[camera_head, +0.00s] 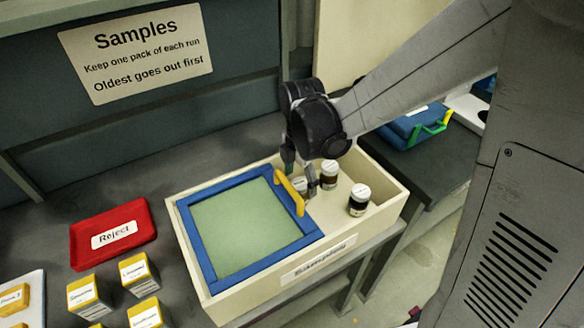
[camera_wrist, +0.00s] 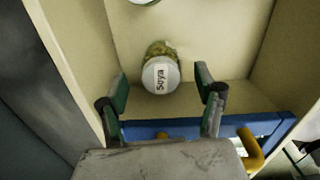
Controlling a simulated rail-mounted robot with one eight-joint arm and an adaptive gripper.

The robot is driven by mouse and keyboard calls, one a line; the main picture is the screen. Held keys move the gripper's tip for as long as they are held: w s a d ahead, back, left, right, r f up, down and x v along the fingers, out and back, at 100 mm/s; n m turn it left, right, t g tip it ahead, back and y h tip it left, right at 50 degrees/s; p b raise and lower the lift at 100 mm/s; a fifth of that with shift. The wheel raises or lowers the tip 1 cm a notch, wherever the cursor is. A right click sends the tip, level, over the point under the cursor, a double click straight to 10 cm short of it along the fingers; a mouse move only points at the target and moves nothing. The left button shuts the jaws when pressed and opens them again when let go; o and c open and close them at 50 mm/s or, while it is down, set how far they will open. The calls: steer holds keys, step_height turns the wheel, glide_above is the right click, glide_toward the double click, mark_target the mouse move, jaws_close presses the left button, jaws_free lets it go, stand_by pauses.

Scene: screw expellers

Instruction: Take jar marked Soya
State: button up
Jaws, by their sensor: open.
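The jar marked Soya (camera_wrist: 160,76) has a white lid with a dark label and yellowish-green contents. In the wrist view it stands in a cream box, between and slightly beyond the fingertips of my gripper (camera_wrist: 162,84). The fingers are apart, and no contact with the jar shows. In the head view my gripper (camera_head: 302,178) reaches down into the box beside the blue frame. A white-lidded jar (camera_head: 298,184) shows partly between the fingers there; its label is unreadable in that view.
Two more jars, one brown (camera_head: 329,175) and one dark (camera_head: 359,200), stand to the right in the cream box (camera_head: 385,215). A blue-framed green panel (camera_head: 245,225) with a yellow handle (camera_head: 290,192) covers the left part. A red Reject tray (camera_head: 112,234) lies left.

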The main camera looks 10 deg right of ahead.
steer(key=shift+f+b, duration=0.3)
steer(key=shift+f, duration=2.55)
steer(key=c, duration=1.3)
